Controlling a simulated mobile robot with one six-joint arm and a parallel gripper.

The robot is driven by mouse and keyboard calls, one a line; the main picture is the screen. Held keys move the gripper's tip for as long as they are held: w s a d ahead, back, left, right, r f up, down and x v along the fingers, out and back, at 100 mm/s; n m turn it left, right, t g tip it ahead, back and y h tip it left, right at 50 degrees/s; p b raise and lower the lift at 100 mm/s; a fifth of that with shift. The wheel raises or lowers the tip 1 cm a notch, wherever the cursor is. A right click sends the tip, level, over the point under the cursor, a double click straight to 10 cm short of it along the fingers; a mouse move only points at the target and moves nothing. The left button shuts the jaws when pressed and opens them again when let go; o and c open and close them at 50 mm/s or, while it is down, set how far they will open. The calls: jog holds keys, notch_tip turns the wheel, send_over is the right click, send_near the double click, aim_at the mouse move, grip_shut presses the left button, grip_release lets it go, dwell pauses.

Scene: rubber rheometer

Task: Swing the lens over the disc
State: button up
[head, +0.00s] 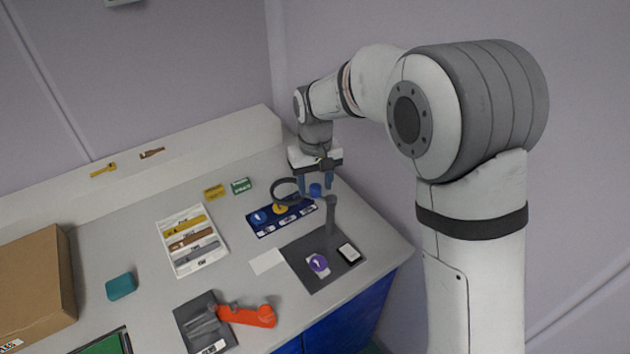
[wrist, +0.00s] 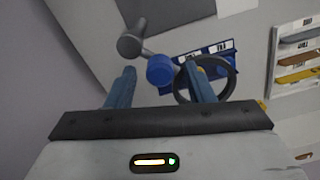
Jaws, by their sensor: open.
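The lens is a dark ring (head: 287,191) on a swing arm from a grey post (head: 331,215). It hangs over the blue tray (head: 257,236), off to the side of the purple disc (head: 318,265), which lies on a dark mat (head: 300,252). A blue knob (head: 315,190) sits by the ring. In the wrist view the knob (wrist: 160,70) shows between the two blue fingers of my gripper (wrist: 159,66), with the ring (wrist: 232,82) to the right. My gripper (head: 329,182) is open; whether its fingers touch the knob I cannot tell.
The blue tray holds blue and yellow discs under the ring. A white card (head: 267,262) and a small black-framed device (head: 348,253) lie near the disc. An orange-handled tool (head: 250,315), a printed sheet (head: 205,258) and a cardboard box (head: 35,285) are farther left.

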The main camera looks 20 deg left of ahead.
grip_shut()
dwell(0.5)
